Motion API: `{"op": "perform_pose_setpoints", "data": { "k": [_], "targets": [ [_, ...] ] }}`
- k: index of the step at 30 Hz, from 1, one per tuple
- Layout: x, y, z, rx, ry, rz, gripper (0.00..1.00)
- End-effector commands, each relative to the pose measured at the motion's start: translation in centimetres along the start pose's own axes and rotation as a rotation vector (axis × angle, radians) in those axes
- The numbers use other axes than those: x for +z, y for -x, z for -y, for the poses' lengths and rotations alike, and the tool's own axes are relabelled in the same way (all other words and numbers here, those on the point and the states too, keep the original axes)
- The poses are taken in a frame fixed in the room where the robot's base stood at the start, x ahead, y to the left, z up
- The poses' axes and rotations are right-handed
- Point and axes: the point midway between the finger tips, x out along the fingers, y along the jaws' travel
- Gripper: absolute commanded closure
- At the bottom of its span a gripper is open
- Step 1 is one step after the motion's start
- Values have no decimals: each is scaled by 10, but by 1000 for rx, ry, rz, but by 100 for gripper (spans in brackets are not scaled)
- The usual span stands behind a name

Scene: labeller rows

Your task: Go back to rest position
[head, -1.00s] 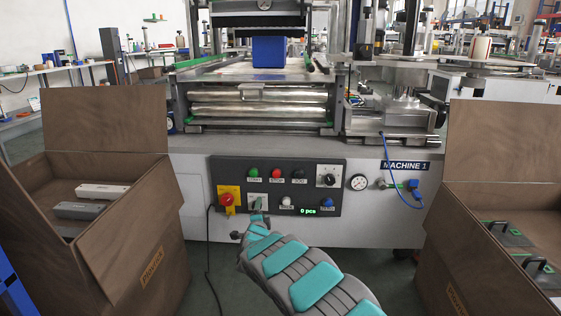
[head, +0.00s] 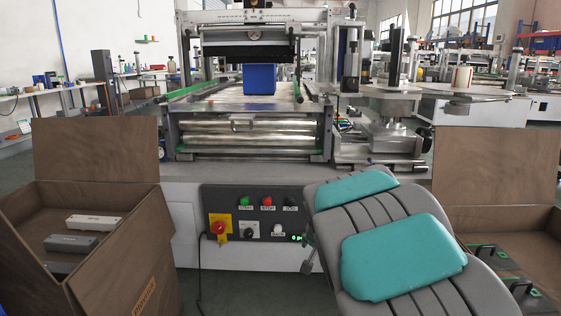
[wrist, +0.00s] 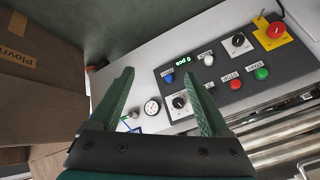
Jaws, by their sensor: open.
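My gripper (wrist: 165,105) is open and empty in the wrist view, its two green fingers spread apart. Between and beyond them are a round gauge and the control panel (wrist: 220,80) of the machine. In the head view my grey and teal arm covers the right part of the panel (head: 225,205), and my gripper is mostly hidden behind it. The panel carries green, red and dark buttons, a red emergency stop (head: 219,228) on yellow, and a partly covered green display.
A brown box (head: 100,220) with light and grey bars stands at left. Another brown box (head: 495,165) with black-handled plates stands at right, partly behind my arm. A blue block (head: 259,79) sits on the machine's bed (head: 225,105).

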Motion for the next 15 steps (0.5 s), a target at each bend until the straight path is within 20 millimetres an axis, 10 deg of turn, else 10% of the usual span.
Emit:
{"op": "perform_pose_setpoints", "data": {
  "k": [15],
  "targets": [
    [144, 191, -149, 175, 326, 469, 19]
  ]
}}
